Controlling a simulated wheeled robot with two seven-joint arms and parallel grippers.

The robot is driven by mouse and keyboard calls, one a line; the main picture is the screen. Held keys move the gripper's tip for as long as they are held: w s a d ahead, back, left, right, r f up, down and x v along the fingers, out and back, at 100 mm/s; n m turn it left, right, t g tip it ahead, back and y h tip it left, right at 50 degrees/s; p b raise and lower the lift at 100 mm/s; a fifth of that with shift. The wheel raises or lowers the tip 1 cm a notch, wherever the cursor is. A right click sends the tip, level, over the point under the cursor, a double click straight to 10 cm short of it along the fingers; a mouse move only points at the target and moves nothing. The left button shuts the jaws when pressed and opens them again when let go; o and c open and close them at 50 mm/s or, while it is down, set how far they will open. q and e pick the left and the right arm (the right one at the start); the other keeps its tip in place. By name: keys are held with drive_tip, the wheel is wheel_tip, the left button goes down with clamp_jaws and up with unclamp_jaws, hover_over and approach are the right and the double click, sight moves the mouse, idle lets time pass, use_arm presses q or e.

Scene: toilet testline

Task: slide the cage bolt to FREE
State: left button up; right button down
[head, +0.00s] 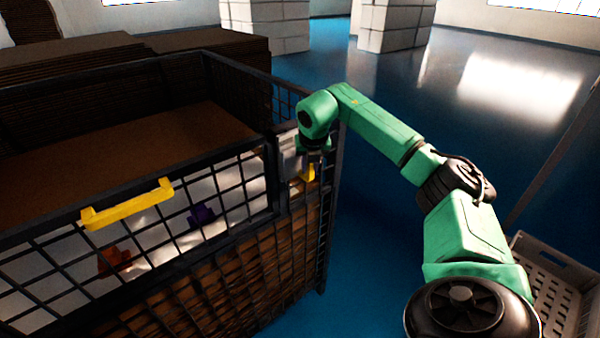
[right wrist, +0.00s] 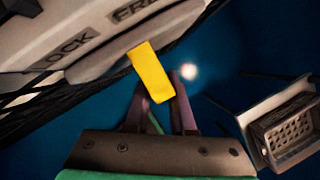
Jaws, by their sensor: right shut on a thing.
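The yellow bolt knob (right wrist: 150,72) sticks out of a pale slot in a light grey plate (right wrist: 50,25) marked LOCK (right wrist: 68,52) and FREE (right wrist: 138,10). In the right wrist view, the knob's base lies about between the two words. My right gripper (right wrist: 160,92) is shut on the knob, with its dark fingers at the knob's outer end. In the head view, the right gripper (head: 316,152) is at the cage's right corner post, and the yellow knob (head: 308,173) shows just below it. My left gripper is not in view.
The dark mesh cage (head: 272,175) holds a brown board (head: 120,150). A yellow handle (head: 127,204) is on its front panel. A grey perforated crate (head: 550,290) stands at the lower right. The blue floor behind my right arm is clear.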

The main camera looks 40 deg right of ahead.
drive_tip(key=shift+d+r, duration=0.2)
drive_tip(key=shift+d, duration=0.85)
drive_tip(key=c, duration=0.8)
unclamp_jaws()
drive_tip(key=shift+o, duration=0.2)
drive_tip(key=shift+d+f, duration=0.1)
drive_tip(key=shift+d, duration=0.1)
drive_tip(key=shift+a, duration=0.1)
drive_tip(key=b+v, duration=0.1)
drive_tip(key=v, duration=1.3)
drive_tip(key=shift+s+r+b, duration=0.15)
drive_tip(key=shift+r+b, duration=0.05)
drive_tip(key=shift+b, duration=0.2)
